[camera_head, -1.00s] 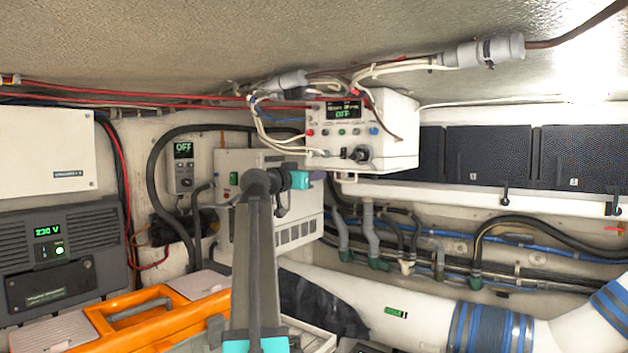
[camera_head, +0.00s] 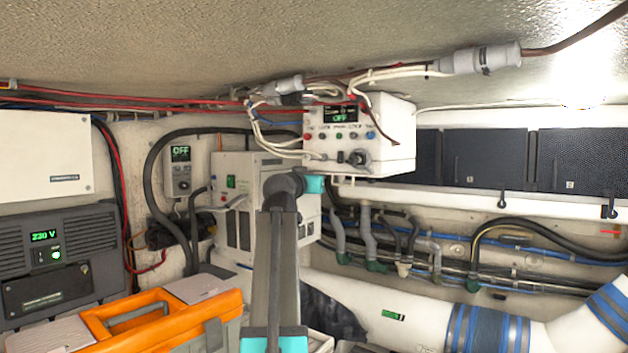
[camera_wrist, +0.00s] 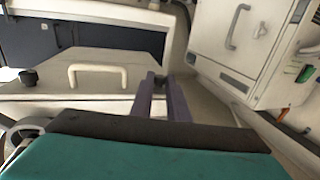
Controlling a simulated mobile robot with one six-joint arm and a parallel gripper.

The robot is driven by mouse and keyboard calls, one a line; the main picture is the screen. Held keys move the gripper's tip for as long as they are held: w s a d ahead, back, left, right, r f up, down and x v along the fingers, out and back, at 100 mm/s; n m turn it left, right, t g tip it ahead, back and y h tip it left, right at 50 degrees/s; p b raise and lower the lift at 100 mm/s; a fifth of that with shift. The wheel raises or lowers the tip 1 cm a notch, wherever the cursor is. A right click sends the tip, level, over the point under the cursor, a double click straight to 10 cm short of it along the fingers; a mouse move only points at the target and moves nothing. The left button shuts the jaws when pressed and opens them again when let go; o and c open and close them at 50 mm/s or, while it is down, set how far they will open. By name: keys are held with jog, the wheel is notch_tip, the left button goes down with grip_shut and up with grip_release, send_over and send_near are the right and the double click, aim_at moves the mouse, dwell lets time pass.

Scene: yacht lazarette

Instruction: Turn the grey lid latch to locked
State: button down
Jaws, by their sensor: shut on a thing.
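In the wrist view, my gripper (camera_wrist: 164,82) has its two dark, purplish fingers close together at the right edge of a grey-beige lid (camera_wrist: 137,64). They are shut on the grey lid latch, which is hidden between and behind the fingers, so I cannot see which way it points. The lid carries a pale bar handle (camera_wrist: 98,68), left of the fingers, and a black knob (camera_wrist: 28,76) shows at its left end. In the head view my arm reaches forward in the middle and the fingertips are hidden.
A white control box (camera_head: 390,140) with buttons hangs close above my arm. An orange toolbox (camera_head: 165,320) stands at lower left. Dark lockers (camera_head: 490,160) line the right wall above hoses. A white cabinet with a grey handle (camera_wrist: 237,27) stands right of the fingers.

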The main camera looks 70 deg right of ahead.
jog(key=c, duration=1.7)
grip_release()
jog(key=shift+a, duration=0.15)
jog(key=a+b, duration=0.4)
jog(key=a, duration=0.9)
jog(key=shift+s+a, duration=0.1)
jog(key=shift+a, duration=0.15)
